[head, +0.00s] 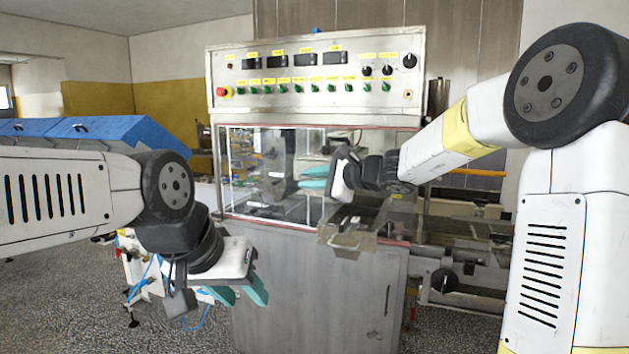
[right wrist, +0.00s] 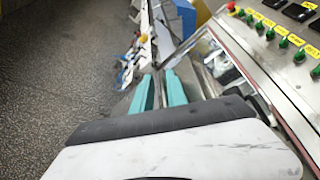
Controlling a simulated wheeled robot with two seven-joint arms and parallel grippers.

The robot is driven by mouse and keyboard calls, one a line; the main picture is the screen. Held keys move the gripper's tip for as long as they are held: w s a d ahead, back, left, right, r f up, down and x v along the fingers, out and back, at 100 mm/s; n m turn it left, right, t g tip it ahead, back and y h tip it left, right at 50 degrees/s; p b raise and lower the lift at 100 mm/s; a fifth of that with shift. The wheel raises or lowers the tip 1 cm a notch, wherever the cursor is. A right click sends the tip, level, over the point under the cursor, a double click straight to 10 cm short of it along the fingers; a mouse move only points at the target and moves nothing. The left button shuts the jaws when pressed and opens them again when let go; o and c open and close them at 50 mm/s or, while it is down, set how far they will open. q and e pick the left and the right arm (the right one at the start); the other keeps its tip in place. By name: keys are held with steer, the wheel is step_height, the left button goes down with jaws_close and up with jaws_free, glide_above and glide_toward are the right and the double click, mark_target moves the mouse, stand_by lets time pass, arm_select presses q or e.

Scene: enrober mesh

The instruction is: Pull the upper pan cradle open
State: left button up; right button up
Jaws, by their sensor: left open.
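The enrober machine (head: 315,255) stands in front of me, a grey metal cabinet with a glazed upper section. I cannot clearly pick out the upper pan cradle. A brownish-grey bracket-like part (head: 347,240) juts out at the cabinet's front right, below the glass. My left gripper (head: 243,293) has teal fingers spread apart and empty, low in front of the cabinet's left side. My right gripper (head: 313,177) is in front of the glazing, pointing left. In the right wrist view its two teal fingers (right wrist: 159,85) have a narrow gap between them, with nothing clearly gripped.
A control panel (head: 315,80) with green knobs and a red button sits above the glazing. A blue-lidded unit (head: 100,130) stands at the left. A conveyor frame with a black handwheel (head: 445,281) extends to the right. Speckled floor (right wrist: 50,80) is open on the left.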

steer(key=v, duration=0.7)
steer(key=shift+s+d, duration=0.2)
steer(key=shift+d, duration=0.1)
steer(key=s+d+f+n+g+h, duration=0.15)
steer(key=s+n, duration=0.25)
steer(key=s, duration=0.4)
steer(key=s+f+n+g+h, duration=0.2)
steer(key=s+f+n, duration=0.1)
steer(key=s, duration=0.4)
steer(key=s+d+f+n+h, duration=0.6)
steer(key=s+d+f+n, duration=0.1)
steer(key=s+d, duration=0.5)
steer(key=shift+s+d+f+n, duration=0.2)
steer(key=shift+s+d+n, duration=0.15)
steer(key=shift+s, duration=0.25)
steer(key=shift+h, duration=0.25)
